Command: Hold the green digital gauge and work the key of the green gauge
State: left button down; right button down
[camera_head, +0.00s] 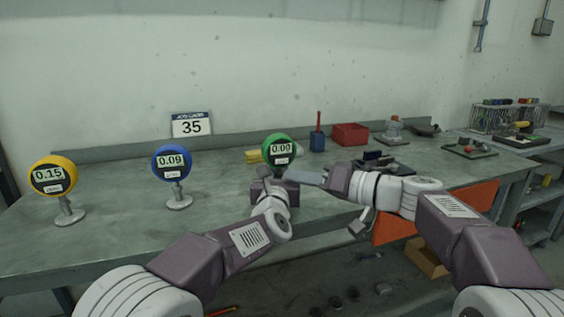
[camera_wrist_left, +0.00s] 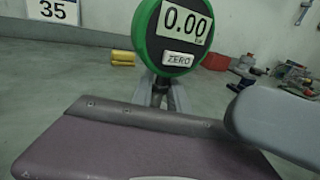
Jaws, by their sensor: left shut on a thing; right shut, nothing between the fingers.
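The green digital gauge (camera_head: 279,151) stands near the front middle of the bench and reads 0.00. In the left wrist view the green gauge (camera_wrist_left: 176,38) shows large, with its white ZERO key (camera_wrist_left: 178,60) under the display. My left gripper (camera_wrist_left: 160,97) is shut on the gauge's stem (camera_head: 278,174), below the dial. My right gripper (camera_head: 299,177) is shut and empty, its tip just right of and below the gauge's face. In the left wrist view it is the grey shape (camera_wrist_left: 278,122) at the right, apart from the key. The gauge's foot is hidden.
A yellow gauge (camera_head: 54,175) reading 0.15 and a blue gauge (camera_head: 172,163) reading 0.09 stand to the left. A sign (camera_head: 191,124) reading 35 stands behind. A yellow block (camera_head: 253,156), a blue holder (camera_head: 317,141) and a red bin (camera_head: 350,134) are behind the green gauge.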

pick_arm(q)
jog(key=c, duration=1.2)
grip_release()
